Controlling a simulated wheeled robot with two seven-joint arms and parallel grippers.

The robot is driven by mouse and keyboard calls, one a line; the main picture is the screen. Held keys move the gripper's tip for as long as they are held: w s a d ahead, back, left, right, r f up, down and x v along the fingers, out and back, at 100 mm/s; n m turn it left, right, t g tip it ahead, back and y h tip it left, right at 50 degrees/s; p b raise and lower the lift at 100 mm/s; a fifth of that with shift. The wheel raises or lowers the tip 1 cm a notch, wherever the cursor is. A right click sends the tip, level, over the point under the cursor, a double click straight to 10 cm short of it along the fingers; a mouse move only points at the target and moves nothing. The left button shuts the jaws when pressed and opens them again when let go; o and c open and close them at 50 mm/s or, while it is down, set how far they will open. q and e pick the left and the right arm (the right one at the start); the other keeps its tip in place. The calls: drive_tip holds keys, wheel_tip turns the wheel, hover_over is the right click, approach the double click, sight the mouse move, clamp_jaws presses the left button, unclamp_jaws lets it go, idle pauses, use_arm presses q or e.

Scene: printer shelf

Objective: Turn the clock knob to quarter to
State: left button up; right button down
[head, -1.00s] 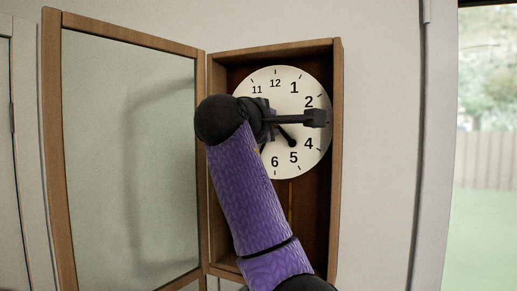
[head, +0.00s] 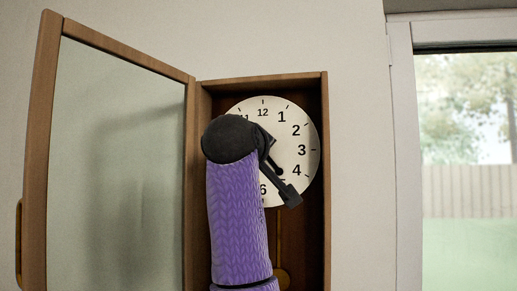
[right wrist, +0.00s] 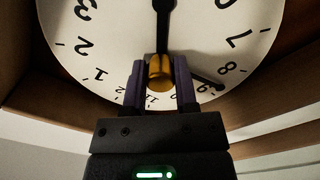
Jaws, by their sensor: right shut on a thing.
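The round white clock face (head: 301,135) sits inside the open wooden case. Most of its left side is hidden behind my right arm in the head view. My right gripper (right wrist: 159,82) is shut on the brass knob (right wrist: 160,70) at the middle of the face. In the right wrist view, where the dial looks upside down, a thick black hand (right wrist: 162,25) points up from the centre, away from the gripper. A thinner dark hand (right wrist: 207,80) runs to the lower right, its tip just past the 8, close to the 9. My left gripper is not in view.
The wooden case (head: 324,200) surrounds the dial closely on its sides. Its glazed door (head: 110,170) stands open to the left. A window (head: 465,150) is at the right, and the wall between is clear.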

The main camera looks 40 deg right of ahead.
drive_tip(key=shift+f+m, duration=0.15)
drive_tip(key=shift+m, duration=0.95)
drive_tip(key=shift+c, duration=1.9)
unclamp_jaws()
drive_tip(key=b+v, duration=0.4)
drive_tip(key=v, duration=0.6)
